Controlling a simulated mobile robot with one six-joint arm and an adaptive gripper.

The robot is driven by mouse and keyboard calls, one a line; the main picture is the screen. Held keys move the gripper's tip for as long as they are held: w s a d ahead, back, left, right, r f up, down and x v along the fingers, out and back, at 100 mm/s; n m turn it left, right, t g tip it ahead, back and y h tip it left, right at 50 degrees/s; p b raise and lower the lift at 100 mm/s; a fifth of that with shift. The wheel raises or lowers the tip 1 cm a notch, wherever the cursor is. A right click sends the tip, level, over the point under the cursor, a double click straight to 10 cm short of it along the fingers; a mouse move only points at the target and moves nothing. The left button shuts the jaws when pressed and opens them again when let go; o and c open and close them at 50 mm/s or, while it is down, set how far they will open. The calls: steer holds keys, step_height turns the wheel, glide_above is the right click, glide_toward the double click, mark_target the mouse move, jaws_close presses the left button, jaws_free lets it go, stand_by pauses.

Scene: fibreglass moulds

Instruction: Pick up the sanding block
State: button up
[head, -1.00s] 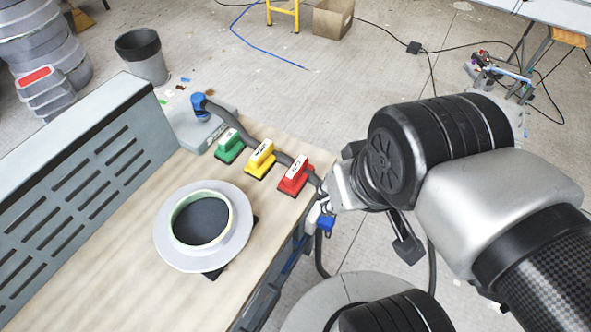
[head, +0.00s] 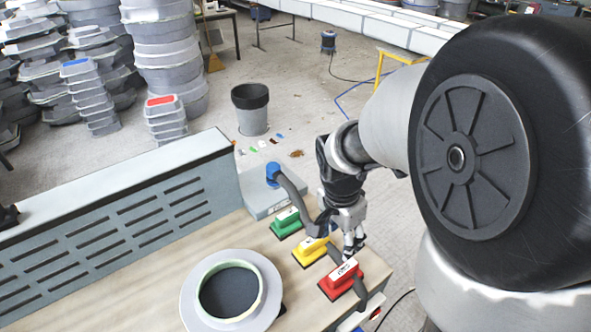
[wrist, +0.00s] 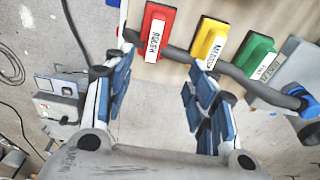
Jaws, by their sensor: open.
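Three sanding blocks with white labels stand in a row on the wooden bench: green (head: 287,223), yellow (head: 310,252) and red (head: 340,280). The wrist view shows the red block (wrist: 157,30), the yellow block (wrist: 208,42) and the green block (wrist: 257,56) along its upper part. The red label seems to read "ROUGH". My gripper (head: 354,246) is above the bench's right edge, close by the yellow and red blocks. In the wrist view my gripper (wrist: 160,88) is open, with bare floor between its blue-padded fingers. It holds nothing.
A dark hose (wrist: 178,54) runs along the blocks from a blue fitting (head: 272,173). A round flanged mould (head: 270,292) lies on the bench (head: 230,235). A slotted grey panel (head: 130,235) bounds the left side. A bin (head: 251,110) stands behind.

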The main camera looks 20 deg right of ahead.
steer(key=b, duration=0.3)
glide_toward(344, 269)
steer(key=f, duration=0.5)
steer(key=shift+w+a, duration=0.2)
steer(key=shift+a, duration=0.05)
steer(key=f, duration=0.1)
steer(key=d+f+b, duration=0.1)
steer(key=f, duration=0.1)
steer(key=f+b, duration=0.1)
steer(key=f, duration=0.1)
steer(key=shift+s+d+f, duration=0.1)
steer(key=shift+d+f, duration=0.1)
steer(key=shift+d, duration=0.1)
steer(key=shift+r, duration=0.1)
steer(key=shift+c, duration=0.6)
jaws_close()
steer(key=shift+r, duration=0.15)
step_height(344, 269, up, 20)
steer(key=p, duration=0.6)
